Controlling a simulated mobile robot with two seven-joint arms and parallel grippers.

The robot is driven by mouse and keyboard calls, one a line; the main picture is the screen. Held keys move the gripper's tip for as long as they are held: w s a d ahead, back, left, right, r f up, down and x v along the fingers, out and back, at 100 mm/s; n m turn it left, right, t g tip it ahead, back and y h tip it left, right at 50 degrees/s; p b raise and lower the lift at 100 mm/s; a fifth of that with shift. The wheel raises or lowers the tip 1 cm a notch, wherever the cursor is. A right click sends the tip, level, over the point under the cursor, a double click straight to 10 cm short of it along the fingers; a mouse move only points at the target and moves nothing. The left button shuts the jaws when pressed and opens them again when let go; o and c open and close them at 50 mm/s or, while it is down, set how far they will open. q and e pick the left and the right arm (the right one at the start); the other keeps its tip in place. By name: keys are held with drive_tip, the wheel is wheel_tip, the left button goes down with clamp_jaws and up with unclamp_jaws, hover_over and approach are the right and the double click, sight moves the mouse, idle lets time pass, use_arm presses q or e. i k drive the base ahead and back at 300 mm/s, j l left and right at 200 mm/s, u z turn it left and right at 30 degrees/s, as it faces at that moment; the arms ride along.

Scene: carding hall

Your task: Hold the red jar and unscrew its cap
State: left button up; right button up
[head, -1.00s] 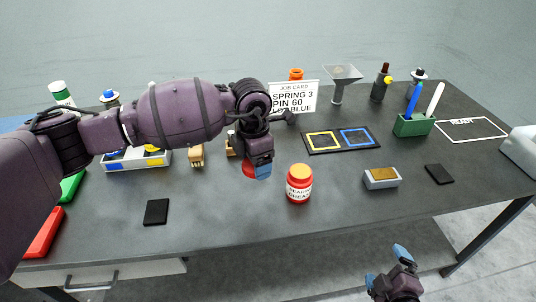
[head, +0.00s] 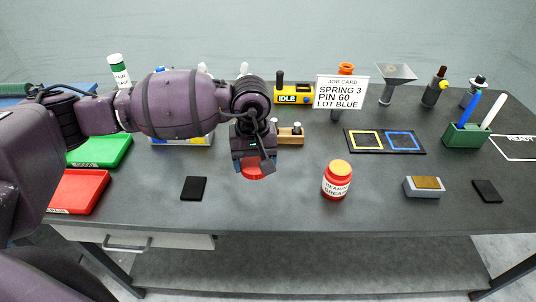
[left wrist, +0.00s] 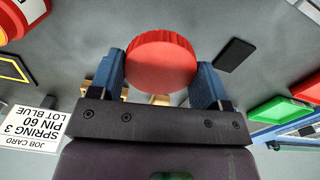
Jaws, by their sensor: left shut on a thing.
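The red jar (head: 336,184) stands upright on the dark table, with a white label reading "GREASE" and an orange-yellow cap (head: 339,168) on top. Part of a red, white-labelled thing that looks like this jar (left wrist: 22,14) shows at the top left of the left wrist view. My left gripper (head: 252,166) is left of the jar and apart from it. Its blue fingers are shut on a round red ribbed piece (left wrist: 161,62), like a lid or knob; its underside (head: 253,173) shows in the head view. My right gripper is out of view.
A black pad (head: 194,188) lies at front left, near red (head: 78,192) and green (head: 100,151) trays. Right of the jar are a grey block with a brown top (head: 424,187) and another black pad (head: 487,191). A job card (head: 342,93) stands behind. Table around the jar is clear.

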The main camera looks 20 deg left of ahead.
sight(337, 176)
drive_tip(key=i+l, duration=0.1)
drive_tip(key=l, duration=0.25)
drive_tip(key=i+l, duration=0.15)
drive_tip(key=l, duration=0.15)
drive_tip(key=i+l, duration=0.1)
drive_tip(key=l, duration=0.25)
drive_tip(key=i+l, duration=0.15)
drive_tip(key=l, duration=0.15)
drive_tip(key=u, duration=0.05)
